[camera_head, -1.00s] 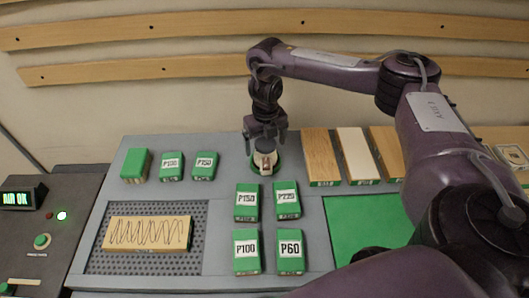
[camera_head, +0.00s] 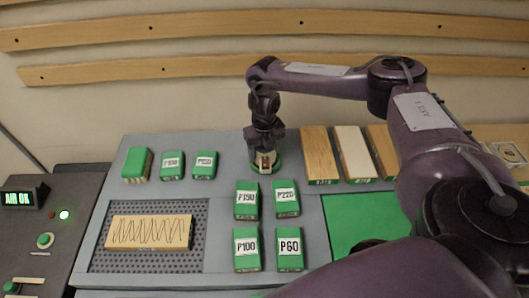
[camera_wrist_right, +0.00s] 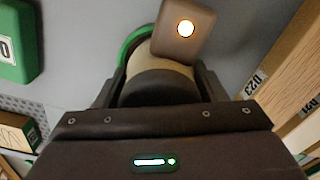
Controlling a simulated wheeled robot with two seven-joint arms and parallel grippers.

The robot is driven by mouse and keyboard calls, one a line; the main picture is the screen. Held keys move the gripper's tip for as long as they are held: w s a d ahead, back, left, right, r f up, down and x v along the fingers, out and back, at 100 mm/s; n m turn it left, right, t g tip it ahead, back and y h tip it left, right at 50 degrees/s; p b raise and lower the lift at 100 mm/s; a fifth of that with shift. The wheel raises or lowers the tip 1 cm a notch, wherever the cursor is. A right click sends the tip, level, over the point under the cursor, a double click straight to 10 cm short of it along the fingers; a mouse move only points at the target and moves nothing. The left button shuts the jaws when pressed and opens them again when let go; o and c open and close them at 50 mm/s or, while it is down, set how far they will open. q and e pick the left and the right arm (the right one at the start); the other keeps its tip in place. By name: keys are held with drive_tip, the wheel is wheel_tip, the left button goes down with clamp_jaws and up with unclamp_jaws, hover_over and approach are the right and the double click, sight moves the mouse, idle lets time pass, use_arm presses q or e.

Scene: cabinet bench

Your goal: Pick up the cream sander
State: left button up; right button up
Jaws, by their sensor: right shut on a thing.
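The cream sander (camera_head: 263,169) stands upright on the grey bench, with a green rim at its base and a small brown box with a light on its side. It also shows in the right wrist view (camera_wrist_right: 182,68), between the fingers. My right gripper (camera_head: 265,153) comes down from above and is shut on the sander's body. The gripper hides the sander's top. My left gripper is not in view.
Green labelled blocks (camera_head: 246,200) stand in front of the sander, and more sit to its left. Wooden boards (camera_head: 320,155) lie close on the right. A scribbled wood piece (camera_head: 148,231) lies on a perforated plate. A control box (camera_head: 45,240) is far left.

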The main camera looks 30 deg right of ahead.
drive_tip(key=shift+w, duration=0.1)
drive_tip(key=shift+c, duration=1)
drive_tip(key=shift+r, duration=0.15)
drive_tip(key=shift+r, duration=0.7)
wheel_tip(320, 180, up, 5)
drive_tip(key=shift+r+b, duration=0.1)
drive_tip(key=shift+b, duration=0.45)
wheel_tip(320, 180, up, 13)
drive_tip(key=p, duration=0.3)
drive_tip(key=shift+p, duration=0.3)
drive_tip(key=shift+r, duration=0.1)
